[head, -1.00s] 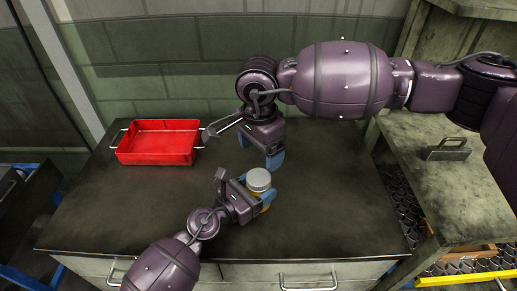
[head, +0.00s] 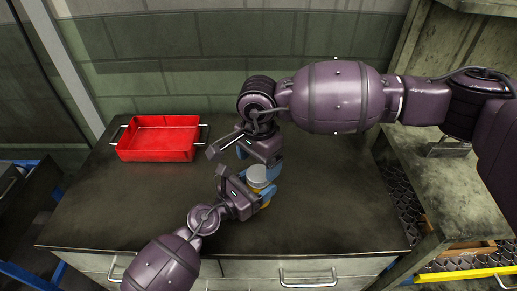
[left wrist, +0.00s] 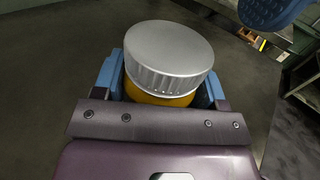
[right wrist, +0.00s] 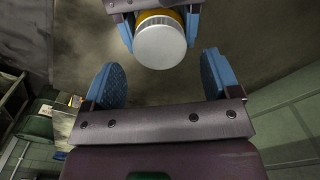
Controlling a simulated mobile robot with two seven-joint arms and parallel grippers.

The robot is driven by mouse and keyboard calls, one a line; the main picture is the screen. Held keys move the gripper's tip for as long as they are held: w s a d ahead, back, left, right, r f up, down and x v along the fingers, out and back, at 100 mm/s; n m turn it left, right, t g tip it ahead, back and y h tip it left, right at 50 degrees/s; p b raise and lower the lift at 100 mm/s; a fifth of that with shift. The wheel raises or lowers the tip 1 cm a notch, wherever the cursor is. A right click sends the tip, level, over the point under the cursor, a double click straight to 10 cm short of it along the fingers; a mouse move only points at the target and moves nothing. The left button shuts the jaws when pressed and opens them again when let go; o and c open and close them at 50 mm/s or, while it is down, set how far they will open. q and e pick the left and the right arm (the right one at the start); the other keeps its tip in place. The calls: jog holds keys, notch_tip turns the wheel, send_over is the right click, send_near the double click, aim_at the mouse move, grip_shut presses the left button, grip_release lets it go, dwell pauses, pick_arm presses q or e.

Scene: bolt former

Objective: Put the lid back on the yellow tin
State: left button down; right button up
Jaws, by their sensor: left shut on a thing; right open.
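The yellow tin (left wrist: 158,96) stands upright in the left wrist view, with the ribbed silver lid (left wrist: 168,52) on top of it. I cannot tell whether the lid is fully seated. In the head view the lid (head: 260,174) hides most of the tin (head: 265,204). My left gripper (head: 262,192) is shut on the tin, one blue finger on each side. My right gripper (right wrist: 163,82) is open and empty. Its fingers are beside and just short of the lid (right wrist: 160,45) in the right wrist view, not touching it.
A red tray (head: 158,138) with metal handles stands at the back left of the dark worktop (head: 120,205). It looks empty. The worktop to the front left and right is clear. A lower metal bench (head: 425,185) is to the right. Drawers with handles (head: 308,281) are at the front.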

aim_at(259, 173)
jog(key=shift+f, duration=1.75)
jog(key=c, duration=0.9)
jog(key=m, duration=0.6)
jog(key=shift+m, duration=0.3)
jog(key=shift+c, duration=0.2)
jog(key=o, duration=1)
jog(key=shift+r, duration=2.25)
